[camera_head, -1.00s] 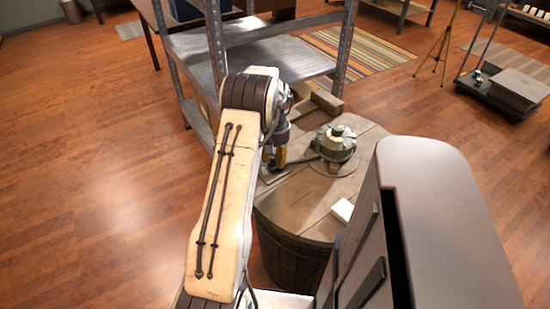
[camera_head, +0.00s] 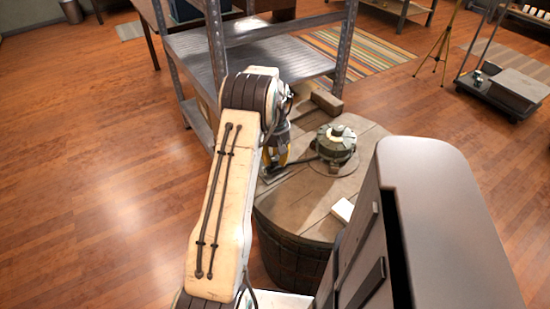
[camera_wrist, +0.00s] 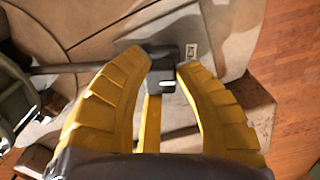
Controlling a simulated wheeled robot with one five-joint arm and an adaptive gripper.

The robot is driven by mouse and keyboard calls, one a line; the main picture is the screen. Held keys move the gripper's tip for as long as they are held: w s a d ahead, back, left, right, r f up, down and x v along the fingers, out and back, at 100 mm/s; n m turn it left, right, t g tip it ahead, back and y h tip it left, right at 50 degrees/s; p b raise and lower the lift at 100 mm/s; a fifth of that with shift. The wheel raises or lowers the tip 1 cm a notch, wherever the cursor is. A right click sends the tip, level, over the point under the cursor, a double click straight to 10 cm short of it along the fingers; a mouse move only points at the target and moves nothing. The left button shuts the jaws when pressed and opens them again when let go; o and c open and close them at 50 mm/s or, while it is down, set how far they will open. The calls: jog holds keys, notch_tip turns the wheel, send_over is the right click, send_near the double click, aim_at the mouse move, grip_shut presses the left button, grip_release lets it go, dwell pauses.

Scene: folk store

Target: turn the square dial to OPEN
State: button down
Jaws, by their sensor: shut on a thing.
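The square dial (camera_wrist: 163,62) is a small dark block in the wrist view, between the tips of my gripper's two yellow fingers. My gripper (camera_wrist: 162,68) is shut on it from both sides. A small pale plate with a dark mark (camera_wrist: 191,50) lies just right of the dial; I cannot read it. In the head view my gripper (camera_head: 284,156) is low over the left part of the barrel top, and the dial is hidden there. The dial's setting cannot be told.
A dark rod (camera_wrist: 72,68) runs left from the dial towards a green-grey round device (camera_head: 336,142) on the wooden barrel top (camera_head: 305,205). A wooden block (camera_head: 326,102) lies at the back edge. A metal shelf (camera_head: 262,62) stands close behind my arm. A pale block (camera_head: 342,210) lies at front right.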

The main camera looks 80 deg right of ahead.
aim_at(275, 158)
jog(key=shift+a+f, duration=0.1)
jog(key=shift+f, duration=0.05)
jog(key=c, duration=0.9)
grip_release()
jog(key=shift+o, duration=0.2)
jog(key=shift+r, duration=0.2)
notch_tip(275, 158, up, 12)
jog(key=shift+f, duration=0.1)
